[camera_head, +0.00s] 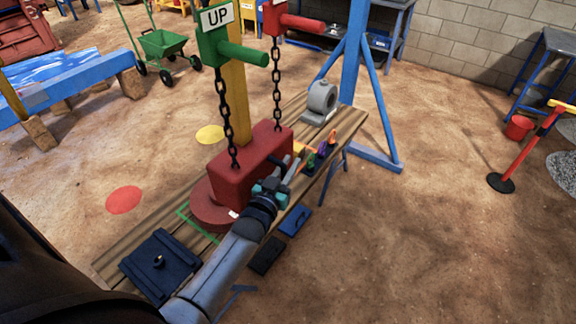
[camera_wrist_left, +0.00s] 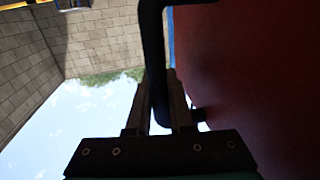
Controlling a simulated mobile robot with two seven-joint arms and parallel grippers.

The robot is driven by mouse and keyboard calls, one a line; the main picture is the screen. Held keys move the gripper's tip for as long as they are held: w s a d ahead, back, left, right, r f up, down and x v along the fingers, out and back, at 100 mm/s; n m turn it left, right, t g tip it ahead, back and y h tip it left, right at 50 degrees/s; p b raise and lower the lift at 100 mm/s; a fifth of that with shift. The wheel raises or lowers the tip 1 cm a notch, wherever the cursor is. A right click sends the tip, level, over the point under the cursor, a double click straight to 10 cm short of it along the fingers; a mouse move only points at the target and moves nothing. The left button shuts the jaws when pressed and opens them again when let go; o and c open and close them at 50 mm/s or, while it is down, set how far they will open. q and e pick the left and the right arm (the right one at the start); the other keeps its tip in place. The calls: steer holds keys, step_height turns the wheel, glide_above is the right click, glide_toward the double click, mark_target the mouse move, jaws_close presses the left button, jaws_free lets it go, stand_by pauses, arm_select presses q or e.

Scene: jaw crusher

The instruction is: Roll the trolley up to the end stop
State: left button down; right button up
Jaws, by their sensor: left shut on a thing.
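A red block (camera_head: 244,158) hangs on two black chains (camera_head: 226,125) over a wooden bench. My left gripper (camera_head: 284,172) is at the block's right side, shut on its black handle (camera_head: 277,161). In the left wrist view, the fingers (camera_wrist_left: 160,98) close around the black handle (camera_wrist_left: 151,35) beside the block's red face (camera_wrist_left: 250,75). A green handle (camera_head: 240,52) marked "UP" and a red handle (camera_head: 302,22) are above, at the chains. I cannot make out an overhead trolley or an end stop. My right gripper is not in view.
On the wooden bench (camera_head: 130,245) are a round red slab (camera_head: 211,208) under the block, a dark blue plate (camera_head: 159,263) and a grey machine (camera_head: 321,100). A blue post stand (camera_head: 378,158) is behind. A green cart (camera_head: 163,43) stands at the back left.

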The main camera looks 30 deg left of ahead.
arm_select(q)
steer(key=shift+s+f, duration=0.25)
steer(key=shift+f, duration=0.05)
steer(key=c, duration=1.2)
jaws_free()
steer(key=shift+o, duration=1.4)
steer(key=shift+s+a+r, duration=0.1)
steer(key=shift+s+r, duration=0.15)
steer(key=shift+s, duration=0.05)
steer(key=shift+o, duration=0.6)
steer(key=shift+w, duration=0.25)
steer(key=shift+s, duration=0.1)
steer(key=s+d, duration=0.2)
steer(key=s, duration=1.3)
